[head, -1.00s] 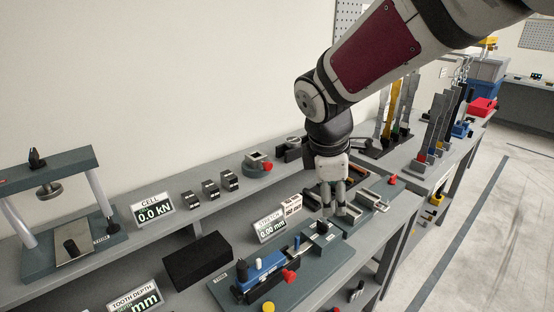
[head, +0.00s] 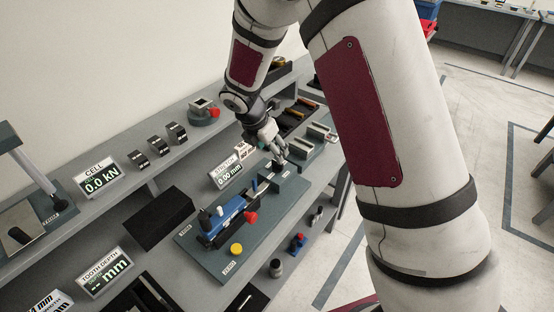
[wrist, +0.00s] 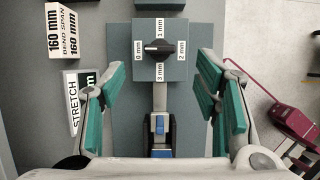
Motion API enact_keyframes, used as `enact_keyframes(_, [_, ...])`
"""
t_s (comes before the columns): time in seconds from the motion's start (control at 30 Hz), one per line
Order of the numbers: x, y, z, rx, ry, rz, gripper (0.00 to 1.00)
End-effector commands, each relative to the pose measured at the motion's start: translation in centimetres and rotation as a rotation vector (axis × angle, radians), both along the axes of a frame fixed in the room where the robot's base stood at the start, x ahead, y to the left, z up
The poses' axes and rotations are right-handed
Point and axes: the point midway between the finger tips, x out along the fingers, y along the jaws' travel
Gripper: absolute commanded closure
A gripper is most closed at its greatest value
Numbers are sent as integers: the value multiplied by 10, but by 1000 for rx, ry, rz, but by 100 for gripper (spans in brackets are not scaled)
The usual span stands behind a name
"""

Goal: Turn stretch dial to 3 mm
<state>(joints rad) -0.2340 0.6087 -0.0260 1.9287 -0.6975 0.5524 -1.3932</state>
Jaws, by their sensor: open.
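The stretch dial (wrist: 160,47) is a black bar-shaped knob on a dark grey block. Its bar lies crosswise, along the line between the 0 mm label on the left and the 2 mm label on the right. The 1 mm label is above and the 3 mm label (wrist: 159,71) below. The stretch display (head: 229,175) reads 0.00 mm in the head view. My gripper (wrist: 157,85) is open and empty, its green-padded fingers on either side of the block in the wrist view. In the head view my gripper (head: 272,148) is over the block's far end, largely hiding the knob.
The stretch rig's base plate (head: 215,262) carries a blue clamp (head: 225,216), a red knob (head: 251,217) and a yellow button (head: 236,249). Grey trays (head: 318,132) stand close to the right of my gripper. A bend-span block (wrist: 66,32) stands left of the dial.

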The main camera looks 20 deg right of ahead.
Motion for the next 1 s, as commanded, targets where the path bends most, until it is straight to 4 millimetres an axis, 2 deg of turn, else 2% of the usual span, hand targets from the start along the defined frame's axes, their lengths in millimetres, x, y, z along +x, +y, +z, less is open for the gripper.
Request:
enact_keyframes(0.2, [8,-13,-38,-1,2,-2,43])
enact_keyframes(0.4, [15,-20,-61,0,-1,-2,43])
enact_keyframes(0.6, [17,-24,-70,0,-1,-2,43])
enact_keyframes(0.87, [17,-24,-71,1,-2,-2,43])
enact_keyframes(1.0, [17,-24,-70,1,-2,-2,75])
